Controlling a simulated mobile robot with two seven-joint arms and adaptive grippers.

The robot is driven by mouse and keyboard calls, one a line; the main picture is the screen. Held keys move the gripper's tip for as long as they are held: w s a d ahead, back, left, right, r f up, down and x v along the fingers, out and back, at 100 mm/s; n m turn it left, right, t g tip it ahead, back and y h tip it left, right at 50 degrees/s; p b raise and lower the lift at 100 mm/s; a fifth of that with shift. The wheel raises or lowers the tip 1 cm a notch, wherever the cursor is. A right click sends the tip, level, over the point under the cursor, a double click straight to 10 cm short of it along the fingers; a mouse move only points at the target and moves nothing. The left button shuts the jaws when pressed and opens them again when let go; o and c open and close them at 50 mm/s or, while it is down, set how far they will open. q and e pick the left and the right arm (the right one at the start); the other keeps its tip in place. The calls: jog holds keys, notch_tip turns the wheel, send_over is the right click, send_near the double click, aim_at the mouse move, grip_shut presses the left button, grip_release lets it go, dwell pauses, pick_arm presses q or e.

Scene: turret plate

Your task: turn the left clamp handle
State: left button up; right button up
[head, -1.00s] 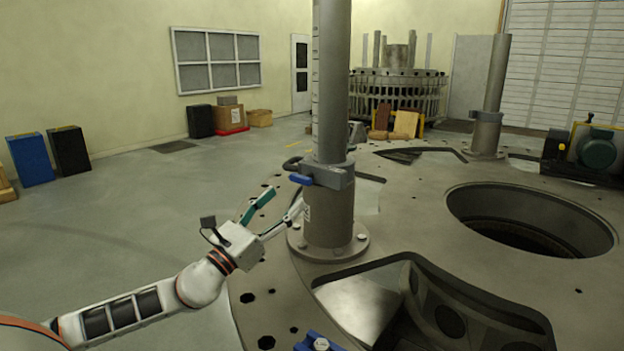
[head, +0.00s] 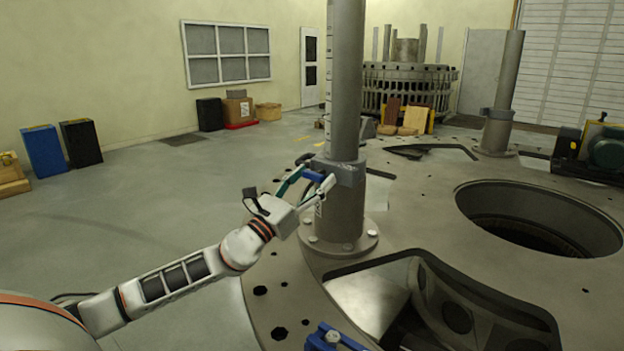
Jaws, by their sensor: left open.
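The left clamp is a grey collar (head: 347,171) around the near upright post (head: 346,80), just above the post's thick base. Its blue handle (head: 313,175) sticks out on the collar's left side, with a dark curved part (head: 304,159) behind it. My left gripper (head: 316,176) is open at the handle, one finger on each side of it, and partly covers it. I cannot tell whether the fingers touch the handle. My right gripper is out of view.
The round grey plate (head: 425,225) has a large round hole (head: 538,222) at right and a cut-out (head: 400,290) in front. A second post (head: 502,85) stands at the back right. A blue fixture (head: 330,342) sits at the bottom edge. Open floor lies left.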

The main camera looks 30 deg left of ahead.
pick_arm(q)
jog(key=shift+c, duration=0.4)
jog(key=c, duration=1)
jog(key=shift+c, duration=0.2)
